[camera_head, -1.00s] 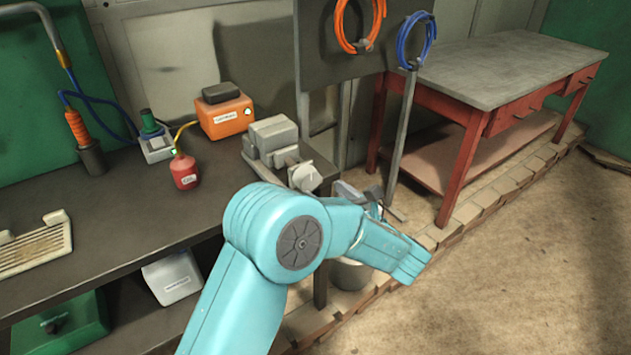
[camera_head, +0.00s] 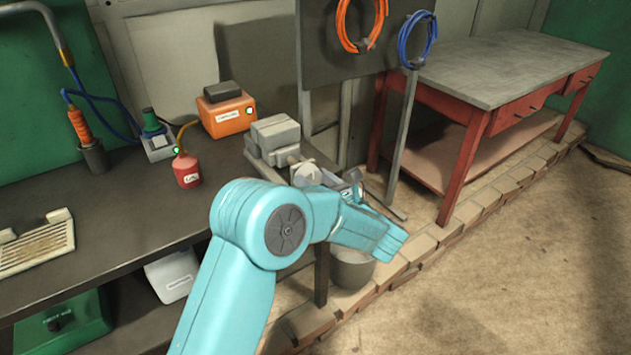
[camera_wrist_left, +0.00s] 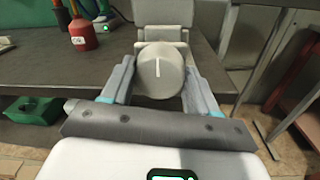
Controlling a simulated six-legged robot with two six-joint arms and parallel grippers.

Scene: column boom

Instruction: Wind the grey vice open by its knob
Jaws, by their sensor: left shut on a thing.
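The grey vice (camera_head: 275,135) stands at the right end of the dark workbench in the head view. Its upper part also shows at the top of the left wrist view (camera_wrist_left: 163,14). Its round pale knob (camera_wrist_left: 160,70) faces the wrist camera, with a white line on its face standing nearly upright. My left gripper (camera_wrist_left: 161,82) is shut on the knob, one finger on each side of it. In the head view the turquoise left arm hides part of the gripper and the bench edge. My right gripper is not in view.
A red oil can (camera_head: 186,170) and an orange box (camera_head: 227,113) stand on the bench left of the vice. A grey bucket (camera_head: 352,268) is on the floor below. A red-legged table (camera_head: 500,68) stands at the right. The floor at the right is clear.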

